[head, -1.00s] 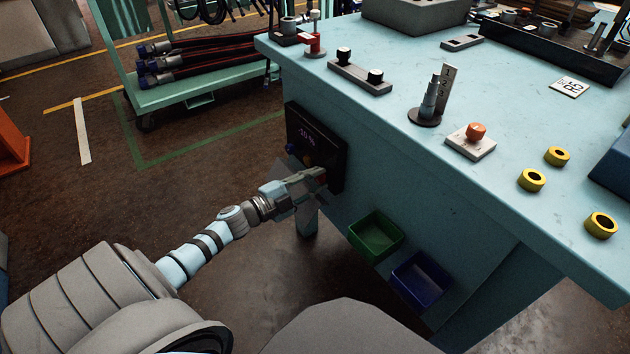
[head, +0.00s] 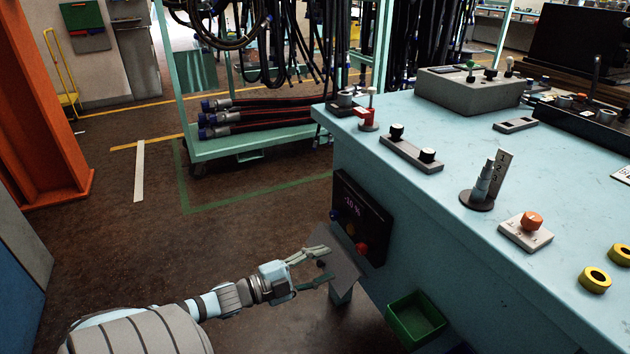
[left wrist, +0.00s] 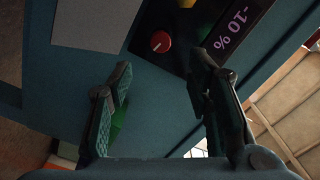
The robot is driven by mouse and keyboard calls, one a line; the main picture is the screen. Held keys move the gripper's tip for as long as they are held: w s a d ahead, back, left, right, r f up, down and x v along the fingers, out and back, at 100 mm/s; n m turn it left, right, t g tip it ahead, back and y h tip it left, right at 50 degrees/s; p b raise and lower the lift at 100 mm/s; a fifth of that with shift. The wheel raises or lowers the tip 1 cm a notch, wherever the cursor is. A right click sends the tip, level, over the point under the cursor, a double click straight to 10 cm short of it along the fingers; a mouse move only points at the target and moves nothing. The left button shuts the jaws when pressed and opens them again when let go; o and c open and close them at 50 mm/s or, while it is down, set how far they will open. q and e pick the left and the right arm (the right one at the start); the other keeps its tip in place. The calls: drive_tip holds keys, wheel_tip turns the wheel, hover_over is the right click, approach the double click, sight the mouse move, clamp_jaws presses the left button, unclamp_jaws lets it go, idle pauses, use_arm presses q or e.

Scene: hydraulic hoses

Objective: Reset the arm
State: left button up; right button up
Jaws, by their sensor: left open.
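The black control panel (head: 375,215) is on the side of the light blue bench, with a lit display reading "-10 %". It carries a blue knob (head: 335,215) and a red knob (head: 361,248). My left gripper (head: 322,267) is open and empty, in front of and below the panel, apart from the knobs. In the left wrist view, the open fingers (left wrist: 160,72) frame the bench side, with the red knob (left wrist: 161,41) beyond them and the display (left wrist: 236,24) at the upper right. My right gripper is not in view.
A grey plate (head: 345,262) is just behind my left gripper. A green bin (head: 417,318) hangs lower on the bench side. A hose cart (head: 250,142) stands behind, and the floor (head: 240,240) to the left is clear.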

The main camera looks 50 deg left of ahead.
use_arm(q)
drive_tip(key=shift+v, duration=1.15)
